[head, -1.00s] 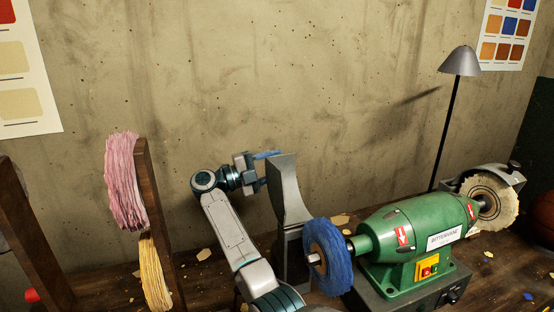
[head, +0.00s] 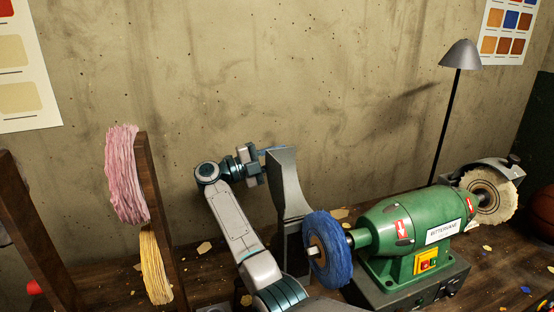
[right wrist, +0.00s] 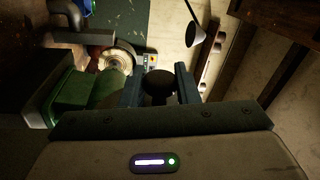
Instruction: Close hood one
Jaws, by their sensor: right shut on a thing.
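A green bench polisher (head: 405,225) carries a blue buffing wheel (head: 328,250) on its left end. A grey metal hood (head: 287,185) stands upright behind and left of that wheel, rising well above it. My right gripper (head: 268,162) is at the hood's upper left side in the head view. In the right wrist view its two fingers (right wrist: 160,88) are on either side of a dark round knob (right wrist: 160,82), and it is shut on it. The knob's join to the hood is hidden. My left gripper is in neither view.
A second hood (head: 484,172) sits over the cream wheel (head: 488,197) at the polisher's right end. A lamp (head: 461,55) stands behind. A wooden rack (head: 160,215) with pink and yellow wheels is left of my arm. The wall is close behind.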

